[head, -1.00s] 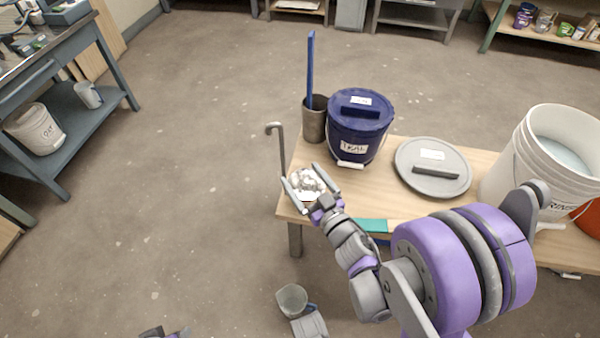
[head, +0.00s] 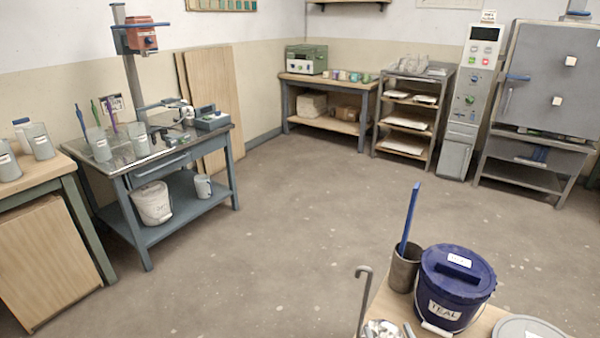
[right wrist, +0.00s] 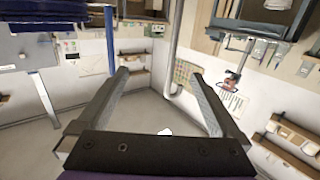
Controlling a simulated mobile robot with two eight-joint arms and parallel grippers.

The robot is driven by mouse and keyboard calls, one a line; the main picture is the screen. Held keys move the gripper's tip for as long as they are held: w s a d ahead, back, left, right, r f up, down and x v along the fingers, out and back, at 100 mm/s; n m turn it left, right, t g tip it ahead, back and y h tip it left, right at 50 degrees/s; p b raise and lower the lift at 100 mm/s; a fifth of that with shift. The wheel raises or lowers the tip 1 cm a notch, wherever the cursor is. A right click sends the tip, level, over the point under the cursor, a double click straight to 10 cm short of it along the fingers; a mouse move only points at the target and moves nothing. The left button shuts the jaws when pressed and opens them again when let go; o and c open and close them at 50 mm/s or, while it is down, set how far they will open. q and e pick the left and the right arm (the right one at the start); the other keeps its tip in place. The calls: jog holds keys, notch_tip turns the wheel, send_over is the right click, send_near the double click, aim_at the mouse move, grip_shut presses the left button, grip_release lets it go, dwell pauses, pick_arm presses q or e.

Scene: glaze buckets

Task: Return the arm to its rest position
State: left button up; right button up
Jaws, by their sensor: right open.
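My right gripper (right wrist: 160,73) is open in the right wrist view. Its two fingers stand apart with nothing held between them. In the head view only its fingertips (head: 407,329) show at the bottom edge, and the rest of my right arm is out of frame. A pale, lumpy shiny thing (head: 382,328) shows by the fingertips; its lower part is cut off and I cannot tell whether they touch. My left gripper is not in view.
A blue lidded bucket labelled TEAL (head: 455,290) stands on the wooden table beside a grey cup (head: 404,270) holding a blue stick. A hooked grey rod (head: 364,295) rises at the table's left edge. A grey lid (head: 530,328) lies at right. The floor beyond is clear.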

jog(key=s+a+f+g, duration=0.3)
jog(key=s+g, duration=0.4)
jog(key=s, duration=0.3)
jog(key=s+a+f+g, duration=0.25)
jog(key=s+g, duration=0.35)
jog(key=s, duration=0.4)
pick_arm(q)
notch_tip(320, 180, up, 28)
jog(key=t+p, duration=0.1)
jog(key=p, duration=2.3)
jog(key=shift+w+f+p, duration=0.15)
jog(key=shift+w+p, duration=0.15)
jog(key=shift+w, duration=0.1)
pick_arm(e)
notch_tip(320, 180, up, 27)
jog(key=t, duration=0.1)
jog(key=shift+w+d, duration=0.15)
jog(key=shift+w, duration=0.05)
